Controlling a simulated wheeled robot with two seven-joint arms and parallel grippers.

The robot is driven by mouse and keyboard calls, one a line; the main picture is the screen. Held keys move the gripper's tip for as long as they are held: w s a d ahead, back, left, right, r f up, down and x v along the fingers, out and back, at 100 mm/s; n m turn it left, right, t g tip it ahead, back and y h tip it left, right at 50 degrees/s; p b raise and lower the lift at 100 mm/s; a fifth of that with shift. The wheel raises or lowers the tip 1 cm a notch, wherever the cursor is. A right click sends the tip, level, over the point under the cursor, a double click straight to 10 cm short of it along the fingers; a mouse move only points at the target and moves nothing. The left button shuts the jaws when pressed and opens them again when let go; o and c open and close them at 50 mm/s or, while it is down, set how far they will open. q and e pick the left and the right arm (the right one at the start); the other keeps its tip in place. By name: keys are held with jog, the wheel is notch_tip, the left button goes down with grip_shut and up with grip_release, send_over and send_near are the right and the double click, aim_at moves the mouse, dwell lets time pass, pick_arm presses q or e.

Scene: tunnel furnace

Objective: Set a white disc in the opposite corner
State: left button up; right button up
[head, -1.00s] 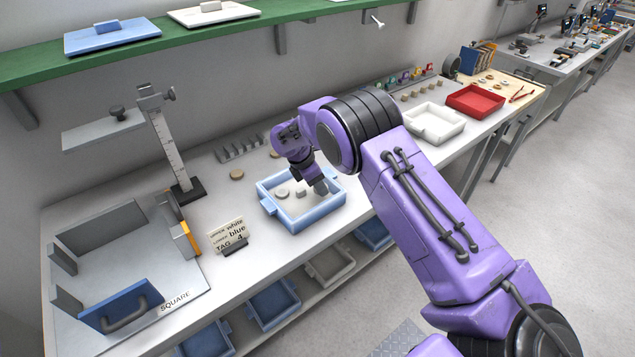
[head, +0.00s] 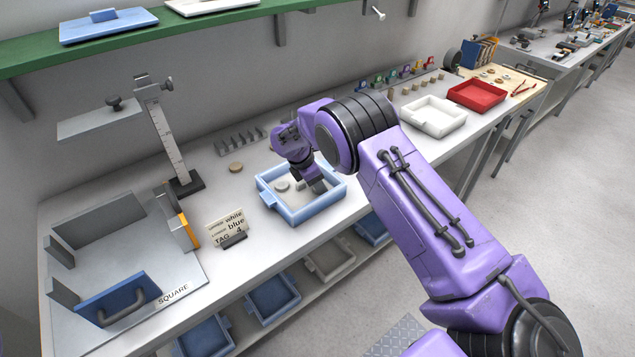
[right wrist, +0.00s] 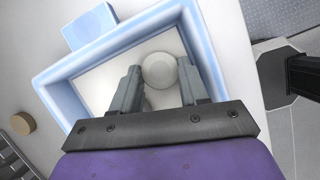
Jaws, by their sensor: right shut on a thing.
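My right gripper (head: 317,186) reaches down into the blue tray (head: 322,212) on the bench. In the right wrist view its two fingers stand on either side of a white disc (right wrist: 160,70), and it is shut on this disc, low in the tray (right wrist: 62,92). Part of another pale disc (right wrist: 147,103) shows behind it, mostly hidden. In the head view a pale disc (head: 282,186) lies on the tray floor, left of the gripper, with another pale shape beside the fingers. My left gripper is not in view.
A tag stand (head: 228,232) reading white, blue and TAG 4 stands left of the tray. A tan disc (head: 236,167) lies behind it. A fixture with a blue handled plate (head: 118,298) fills the left end. White (head: 432,130) and red (head: 477,106) trays stand further right.

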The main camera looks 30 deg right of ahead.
jog(key=shift+f, duration=0.2)
jog(key=o, duration=1.1)
jog(key=shift+r, duration=0.15)
jog(key=b+v, duration=0.2)
jog(key=v, duration=0.8)
jog(key=shift+r+b, duration=0.15)
jog(key=shift+b, duration=0.15)
